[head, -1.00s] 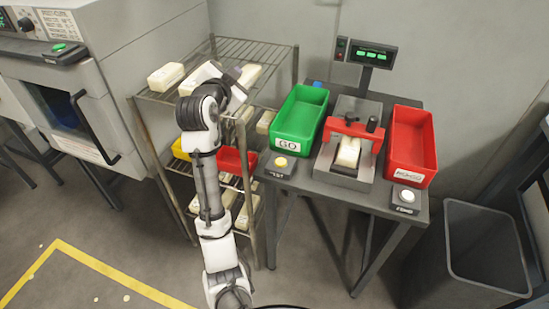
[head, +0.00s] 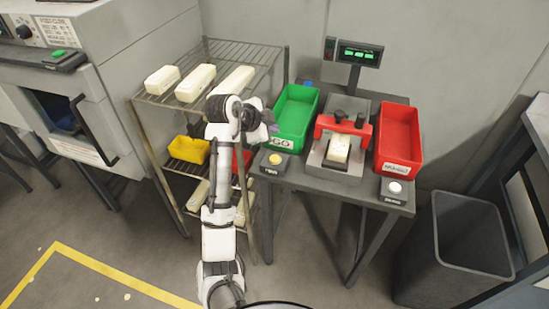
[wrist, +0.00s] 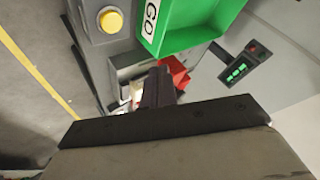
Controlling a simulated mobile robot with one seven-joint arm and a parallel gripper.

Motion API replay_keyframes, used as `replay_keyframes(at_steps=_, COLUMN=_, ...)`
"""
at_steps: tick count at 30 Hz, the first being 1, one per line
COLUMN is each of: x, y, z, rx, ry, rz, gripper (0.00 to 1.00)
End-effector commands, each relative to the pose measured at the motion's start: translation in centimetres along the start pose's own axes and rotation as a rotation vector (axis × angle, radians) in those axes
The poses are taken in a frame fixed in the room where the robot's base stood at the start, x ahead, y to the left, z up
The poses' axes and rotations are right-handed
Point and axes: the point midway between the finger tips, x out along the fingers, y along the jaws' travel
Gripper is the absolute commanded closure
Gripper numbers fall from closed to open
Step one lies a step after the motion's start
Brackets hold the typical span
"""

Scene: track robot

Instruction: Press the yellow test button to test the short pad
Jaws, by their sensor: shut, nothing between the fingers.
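The yellow test button (head: 275,159) sits on a small dark box at the table's front left corner, below the green GO bin. It also shows at the top left of the wrist view (wrist: 111,21). The short pad (head: 339,150), a cream block, lies in the grey test fixture (head: 330,172) under a red clamp bar. In the wrist view my gripper mostly hides the fixture. My gripper (wrist: 158,84) is shut and empty. In the head view it is at the left edge of the green bin, above and left of the button, apart from it.
The green bin (head: 298,115) stands left of the fixture and a red bin (head: 398,135) right of it. A white button (head: 395,187) is at the right corner. A display (head: 360,53) stands behind. A wire rack (head: 225,50) with cream blocks is at left, a grey waste bin (head: 470,240) at right.

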Motion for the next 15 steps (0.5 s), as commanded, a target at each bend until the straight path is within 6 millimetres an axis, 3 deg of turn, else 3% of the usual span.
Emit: replay_keyframes(at_steps=15, x=3.8, y=2.8, z=2.9, rx=-0.003, ry=-0.001, rz=-0.001, gripper=1.00)
